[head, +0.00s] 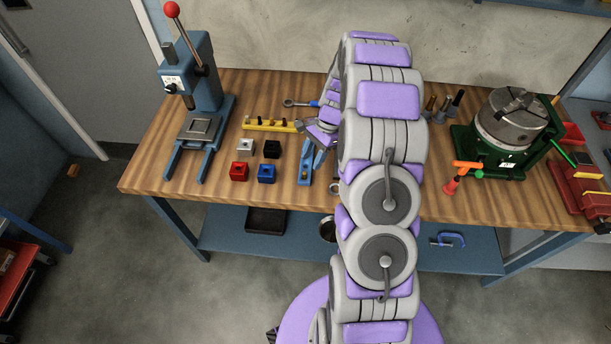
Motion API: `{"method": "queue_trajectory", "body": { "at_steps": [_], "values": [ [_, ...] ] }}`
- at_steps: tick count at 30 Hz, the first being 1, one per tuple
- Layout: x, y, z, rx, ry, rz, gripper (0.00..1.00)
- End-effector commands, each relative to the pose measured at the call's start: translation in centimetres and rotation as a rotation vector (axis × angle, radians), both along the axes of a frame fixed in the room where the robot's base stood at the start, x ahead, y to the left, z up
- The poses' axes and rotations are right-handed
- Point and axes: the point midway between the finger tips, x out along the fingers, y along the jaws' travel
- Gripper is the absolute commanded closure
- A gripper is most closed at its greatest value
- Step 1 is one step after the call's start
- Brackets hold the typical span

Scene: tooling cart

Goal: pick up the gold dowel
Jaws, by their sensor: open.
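Three small upright dowel-like pieces stand at the back of the wooden bench, just right of my arm. The leftmost, brownish-gold one (430,104) looks like the gold dowel; the others are a brown one (444,106) and a dark one (456,102). My gripper (318,138) is open, left of my arm over the middle of the bench, well to the left of these pieces. My arm partly hides the gripper, and its fingertips are small and hard to make out.
A blue press (205,85) stands at the left, a green-based chuck (508,118) at the right. A yellow rack (272,126), several small blocks, a blue-handled wrench (298,103) and a blue bracket (307,160) lie near my gripper.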

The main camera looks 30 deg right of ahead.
Motion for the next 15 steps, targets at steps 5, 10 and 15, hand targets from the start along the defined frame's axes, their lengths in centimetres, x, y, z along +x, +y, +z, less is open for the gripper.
{"method": "queue_trajectory", "body": {
  "at_steps": [5,10,15],
  "values": [
    [-0.5,1.6,-1.9,-0.002,0.003,0.003,0.56],
    [-0.7,2.6,-3.9,-0.004,0.003,0.002,0.56],
    [-0.7,2.4,-4.1,-0.002,0.0,0.001,0.56]
  ]
}}
